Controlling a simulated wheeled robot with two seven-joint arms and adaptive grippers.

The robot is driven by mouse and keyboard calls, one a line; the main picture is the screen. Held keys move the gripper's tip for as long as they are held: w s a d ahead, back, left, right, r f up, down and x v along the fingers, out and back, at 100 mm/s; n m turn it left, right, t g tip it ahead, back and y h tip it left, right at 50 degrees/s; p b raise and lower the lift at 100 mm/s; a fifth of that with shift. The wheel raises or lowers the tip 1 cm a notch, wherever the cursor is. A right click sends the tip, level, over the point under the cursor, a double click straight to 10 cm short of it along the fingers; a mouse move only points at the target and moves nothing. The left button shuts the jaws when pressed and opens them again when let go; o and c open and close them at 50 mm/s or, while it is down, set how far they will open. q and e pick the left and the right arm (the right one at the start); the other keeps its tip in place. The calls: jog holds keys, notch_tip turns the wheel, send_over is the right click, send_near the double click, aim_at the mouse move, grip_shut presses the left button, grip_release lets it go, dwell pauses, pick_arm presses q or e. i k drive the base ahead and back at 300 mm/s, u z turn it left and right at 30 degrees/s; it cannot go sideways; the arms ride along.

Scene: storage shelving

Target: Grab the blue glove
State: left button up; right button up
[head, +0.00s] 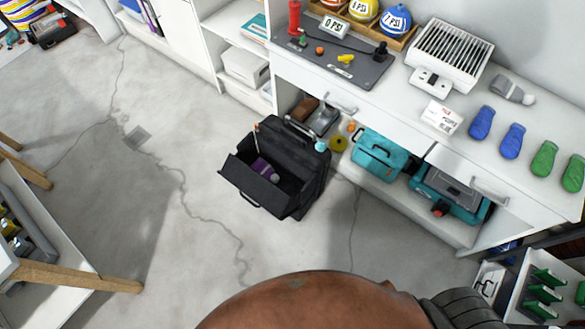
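Two blue gloves lie side by side on the white counter at the right of the head view. One blue glove (481,123) is on the left and the other blue glove (512,141) is just to its right. They look small and mitten-shaped, and nothing covers them. Neither of my grippers shows in this view.
Green gloves (543,158) lie right of the blue ones, with a grey item (513,90) behind. A white sign (441,117) and a vented white box (449,52) stand left. An open black bag (275,170) sits on the floor before the counter (402,144).

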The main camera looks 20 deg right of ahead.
aim_at(479, 129)
jog(key=z, duration=1.9)
